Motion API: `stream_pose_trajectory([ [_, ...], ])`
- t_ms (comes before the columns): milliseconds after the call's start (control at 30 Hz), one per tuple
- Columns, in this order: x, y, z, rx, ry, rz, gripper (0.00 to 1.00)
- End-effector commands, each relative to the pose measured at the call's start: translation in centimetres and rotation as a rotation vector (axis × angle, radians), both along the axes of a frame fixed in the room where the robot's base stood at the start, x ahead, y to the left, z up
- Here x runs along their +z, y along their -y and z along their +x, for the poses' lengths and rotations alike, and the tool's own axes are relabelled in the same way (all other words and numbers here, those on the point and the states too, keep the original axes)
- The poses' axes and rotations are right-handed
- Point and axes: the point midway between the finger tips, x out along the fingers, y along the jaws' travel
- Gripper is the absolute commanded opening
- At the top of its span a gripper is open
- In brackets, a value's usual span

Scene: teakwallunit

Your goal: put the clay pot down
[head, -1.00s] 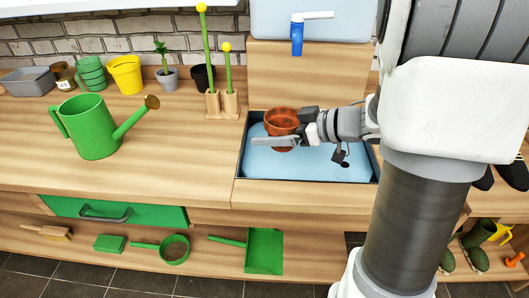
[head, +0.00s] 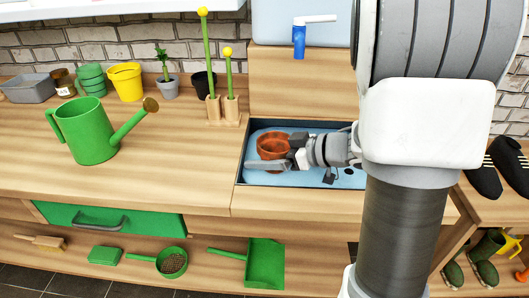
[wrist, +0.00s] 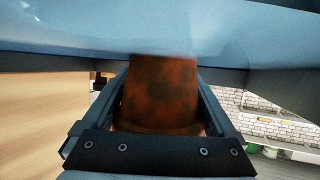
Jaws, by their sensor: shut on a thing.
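The clay pot (head: 272,146) is reddish-brown and sits inside the blue sink basin (head: 248,183) in the head view. My gripper (head: 280,157) reaches into the basin from the right, with its fingers around the pot. In the wrist view the clay pot (wrist: 160,95) fills the space between the two fingers, and my gripper (wrist: 162,110) is shut on it. The pot's far end is close to the blue basin surface (wrist: 150,30); whether it touches is hard to tell.
A blue tap (head: 298,40) stands behind the basin. A green watering can (head: 88,135) and a wooden holder with yellow-tipped tools (head: 222,108) stand on the counter to the left. The counter (head: 190,165) between can and basin is bare.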

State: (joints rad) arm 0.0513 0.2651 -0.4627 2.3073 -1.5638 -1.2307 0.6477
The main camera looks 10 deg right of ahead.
Motion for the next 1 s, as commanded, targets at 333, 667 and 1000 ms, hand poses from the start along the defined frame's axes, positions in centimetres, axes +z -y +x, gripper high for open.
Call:
stream_pose_trajectory([
  [333, -0.8, 0.0, 0.0, -0.001, -0.001, 0.001, 0.94],
  [667, -0.4, 0.0, 0.0, 0.0, 0.0, 0.0, 1.0],
  [1000, 2.8, 3.6, -2.9, -0.006, 0.001, -0.001, 1.0],
])
